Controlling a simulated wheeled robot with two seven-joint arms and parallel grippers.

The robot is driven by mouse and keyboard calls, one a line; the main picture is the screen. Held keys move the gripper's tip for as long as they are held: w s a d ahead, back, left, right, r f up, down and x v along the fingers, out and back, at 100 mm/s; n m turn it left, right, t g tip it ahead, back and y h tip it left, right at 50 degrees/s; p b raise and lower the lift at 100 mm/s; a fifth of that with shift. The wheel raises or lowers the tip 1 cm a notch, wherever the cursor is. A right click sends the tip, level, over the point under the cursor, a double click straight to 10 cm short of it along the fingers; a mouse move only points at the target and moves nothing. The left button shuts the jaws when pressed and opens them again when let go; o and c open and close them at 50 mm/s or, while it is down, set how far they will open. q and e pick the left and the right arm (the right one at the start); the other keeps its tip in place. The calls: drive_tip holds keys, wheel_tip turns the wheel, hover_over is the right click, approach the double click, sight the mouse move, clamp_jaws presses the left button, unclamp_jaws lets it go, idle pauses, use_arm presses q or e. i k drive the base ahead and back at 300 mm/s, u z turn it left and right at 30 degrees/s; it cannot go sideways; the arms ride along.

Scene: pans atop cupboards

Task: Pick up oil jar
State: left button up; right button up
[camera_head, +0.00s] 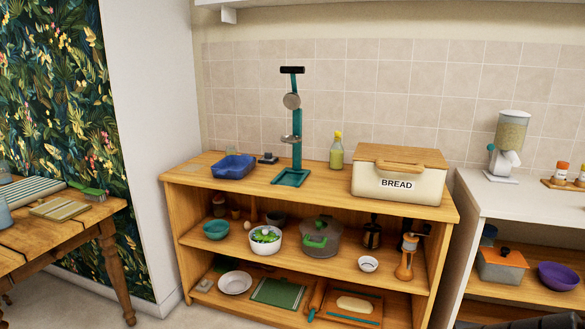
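A small bottle with a yellow cap and yellow-green contents (337,151), which looks like the oil jar, stands upright on top of the wooden cupboard (230,195). It is near the back wall, between the teal stand and the bread box, and its front is unobstructed.
The cream bread box (398,183) stands right of the bottle; the tall teal stand (297,150) and blue tray (233,167) are to its left. Shelves below hold bowls and a lidded pot (321,240). A wooden table (40,235) is at left, a white counter (520,200) at right.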

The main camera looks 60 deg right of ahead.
sight(230, 150)
drive_tip(key=z, duration=1.4)
